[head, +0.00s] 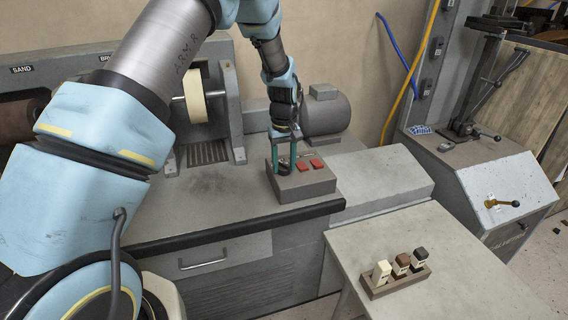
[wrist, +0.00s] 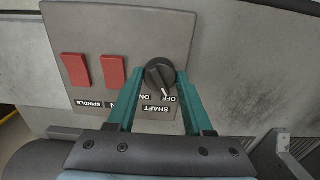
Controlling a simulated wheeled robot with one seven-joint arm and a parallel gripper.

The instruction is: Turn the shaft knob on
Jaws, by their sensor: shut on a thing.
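The shaft knob (wrist: 158,75) is a round black knob on a grey control box (wrist: 120,20), above the labels SHAFT, OFF and ON, which read upside down in the wrist view. Its pale pointer mark is on the side toward OFF. My gripper (wrist: 157,72) has its two teal fingers on either side of the knob and is shut on it. In the head view my gripper (head: 284,166) reaches down to the left part of the control box (head: 308,188), and its fingers partly hide the knob there.
Two red switches (wrist: 76,70) (wrist: 113,70) sit beside the knob, near the SPINDLE label. A grey motor (head: 325,113) and a pale wheel (head: 194,92) stand behind.

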